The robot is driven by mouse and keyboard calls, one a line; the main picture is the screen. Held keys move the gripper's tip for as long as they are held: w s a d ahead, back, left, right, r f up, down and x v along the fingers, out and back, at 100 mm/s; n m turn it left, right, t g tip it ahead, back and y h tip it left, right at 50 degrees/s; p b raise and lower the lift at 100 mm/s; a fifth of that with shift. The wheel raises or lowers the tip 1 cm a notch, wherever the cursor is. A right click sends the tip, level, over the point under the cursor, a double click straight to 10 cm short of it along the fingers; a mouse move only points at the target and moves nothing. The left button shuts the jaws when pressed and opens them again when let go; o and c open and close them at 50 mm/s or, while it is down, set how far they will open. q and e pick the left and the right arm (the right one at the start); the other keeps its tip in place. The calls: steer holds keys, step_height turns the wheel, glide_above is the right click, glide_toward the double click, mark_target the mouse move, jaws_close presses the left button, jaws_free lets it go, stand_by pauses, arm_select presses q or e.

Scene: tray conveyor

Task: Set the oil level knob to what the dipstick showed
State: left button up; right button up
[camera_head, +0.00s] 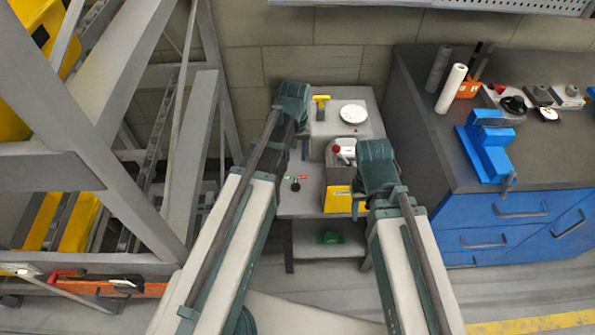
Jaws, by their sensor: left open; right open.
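A small black knob (295,184) stands on the lower grey top of the stand, beside a green label and a red label; its setting is too small to read. A yellow T-shaped handle (320,100), perhaps the dipstick's, stands on the raised grey block at the back; any oil mark is not visible. My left gripper (303,138) is open at the left side of the raised block, behind the knob, mostly hidden by its own wrist. My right gripper (358,204) is open at the right edge of the stand, near the yellow box (338,199), and holds nothing visible.
A round white dial or plate (353,115) lies on the raised block. A white device with a red cap (342,150) sits above the yellow box. A green object (330,237) is on the lower shelf. A blue vise (487,145) stands on the right workbench; a metal frame rises at left.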

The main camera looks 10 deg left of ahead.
mark_target(296, 183)
arm_select(q)
steer(key=shift+s+f, duration=0.1)
step_height(296, 183, down, 14)
steer(key=b, duration=1.4)
steer(key=shift+r, duration=0.2)
jaws_close()
